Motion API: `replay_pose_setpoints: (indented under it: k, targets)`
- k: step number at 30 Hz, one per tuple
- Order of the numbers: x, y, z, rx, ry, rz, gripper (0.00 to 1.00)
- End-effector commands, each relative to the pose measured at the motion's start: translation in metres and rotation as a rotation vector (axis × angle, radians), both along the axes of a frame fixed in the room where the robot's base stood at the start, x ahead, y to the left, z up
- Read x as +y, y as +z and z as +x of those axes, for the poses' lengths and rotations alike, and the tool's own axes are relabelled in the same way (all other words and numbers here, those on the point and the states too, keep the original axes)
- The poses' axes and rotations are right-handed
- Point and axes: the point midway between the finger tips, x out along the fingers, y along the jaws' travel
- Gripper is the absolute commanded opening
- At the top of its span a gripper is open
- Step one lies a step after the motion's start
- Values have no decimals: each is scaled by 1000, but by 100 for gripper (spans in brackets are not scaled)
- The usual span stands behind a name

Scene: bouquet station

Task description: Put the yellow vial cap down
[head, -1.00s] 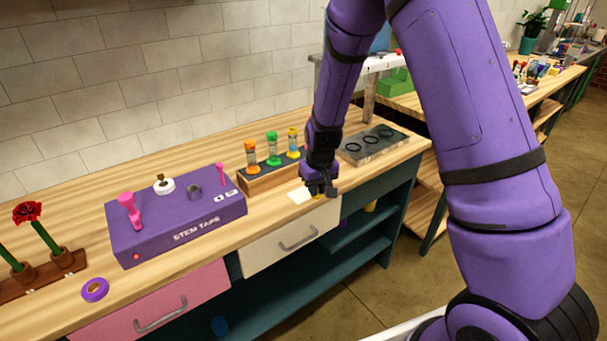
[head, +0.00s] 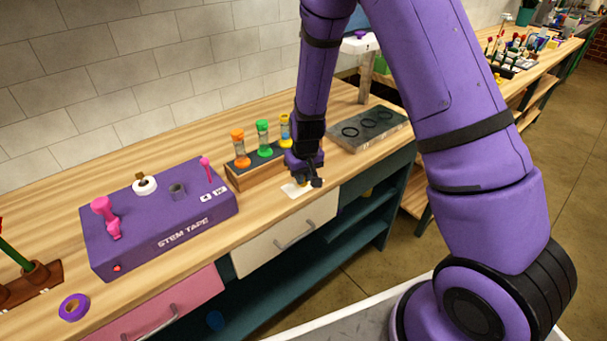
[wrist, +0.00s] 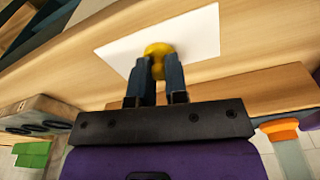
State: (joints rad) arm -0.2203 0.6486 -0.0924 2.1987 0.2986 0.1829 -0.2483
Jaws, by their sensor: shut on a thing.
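The yellow vial cap (wrist: 158,48) is between my gripper's fingertips in the wrist view. My gripper (wrist: 160,68) is shut on it, just over a white card (wrist: 200,35) on the wooden counter. I cannot tell whether the cap touches the card. In the head view my gripper (head: 306,182) is low over the right part of the white card (head: 292,190), and the cap is mostly hidden there. The vial with yellow (head: 285,130) stands in the wooden rack (head: 250,179), partly behind my arm.
Vials with orange (head: 238,146) and green (head: 263,138) tops stand in the rack, left of my gripper. A grey tray with black rings (head: 345,137) lies to the right. A purple stem tape box (head: 150,230) is farther left. The counter's front edge is close.

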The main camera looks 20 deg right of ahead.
Motion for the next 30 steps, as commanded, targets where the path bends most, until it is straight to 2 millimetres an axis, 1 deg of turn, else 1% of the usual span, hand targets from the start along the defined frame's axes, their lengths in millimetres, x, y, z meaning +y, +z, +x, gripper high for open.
replay_pose_setpoints:
  k: [4,5,6,8,16,20,23,30]
  targets:
    - [-1,-3,0,1,0,0,0]
    - [0,-3,0,1,0,0,19]
    - [0,-3,0,1,0,0,28]
    - [0,-3,0,1,0,0,40]
    - [0,-2,0,0,0,0,40]
    - [0,5,0,-2,1,0,40]
    - [0,17,-1,-3,3,0,40]
    - [-1,60,-7,-3,2,0,40]
